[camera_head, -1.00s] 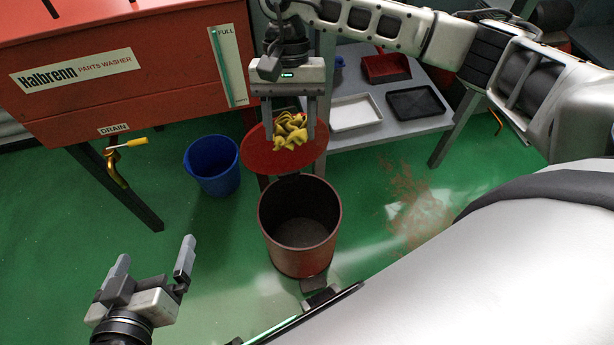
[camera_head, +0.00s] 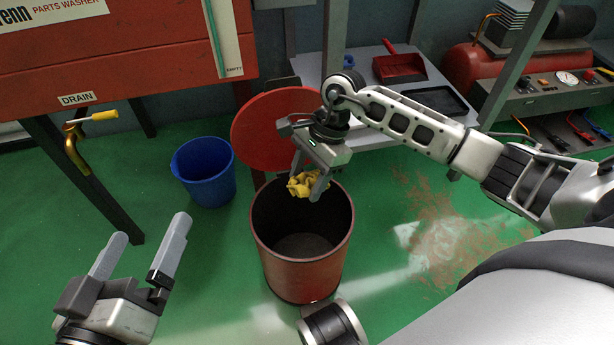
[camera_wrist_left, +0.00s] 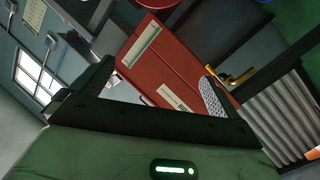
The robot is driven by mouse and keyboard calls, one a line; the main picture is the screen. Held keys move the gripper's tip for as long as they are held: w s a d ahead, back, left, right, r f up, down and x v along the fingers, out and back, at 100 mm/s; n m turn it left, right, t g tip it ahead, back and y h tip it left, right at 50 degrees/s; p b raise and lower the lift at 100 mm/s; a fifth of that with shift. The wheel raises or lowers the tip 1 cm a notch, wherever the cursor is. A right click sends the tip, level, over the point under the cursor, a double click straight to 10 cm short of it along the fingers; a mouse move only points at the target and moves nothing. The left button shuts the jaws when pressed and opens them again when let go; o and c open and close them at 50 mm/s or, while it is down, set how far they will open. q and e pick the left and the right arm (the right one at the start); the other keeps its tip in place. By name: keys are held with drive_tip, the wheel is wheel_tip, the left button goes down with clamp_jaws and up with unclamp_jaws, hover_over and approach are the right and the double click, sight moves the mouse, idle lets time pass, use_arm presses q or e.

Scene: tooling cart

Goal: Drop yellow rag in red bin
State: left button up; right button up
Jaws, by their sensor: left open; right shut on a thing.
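The yellow rag (camera_head: 303,184) is crumpled between the fingers of my right gripper (camera_head: 309,187), which is shut on it. My left gripper (camera_head: 143,250) is open and empty at the lower left, apart from the bin. Its fingers also show in the left wrist view (camera_wrist_left: 160,88).
A blue bucket (camera_head: 205,175) stands left of the bin. The red parts washer (camera_head: 110,58) with its yellow drain handle (camera_head: 98,116) is behind it. A shelf with a red dustpan (camera_head: 402,67) and a black tray (camera_head: 432,101) stands behind the right arm.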

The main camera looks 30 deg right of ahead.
wheel_tip(320, 180, down, 5)
drive_tip(key=b, duration=0.2)
drive_tip(key=shift+r+b, duration=0.15)
drive_tip(key=shift+b, duration=0.2)
use_arm(q)
wheel_tip(320, 180, up, 9)
drive_tip(key=w+m+t+h+b, duration=0.1)
drive_tip(key=m+t+h+b, duration=0.1)
drive_tip(key=m+t+h, duration=0.3)
drive_tip(key=shift+w+a+r+m+b, duration=0.2)
drive_tip(key=shift+w+a+m+b, duration=0.2)
drive_tip(key=shift+m, duration=1.1)
use_arm(e)
drive_tip(key=shift+f, duration=2)
use_arm(q)
drive_tip(key=shift+s, duration=0.1)
use_arm(e)
drive_tip(key=o, duration=1)
drive_tip(key=shift+r, duration=0.1)
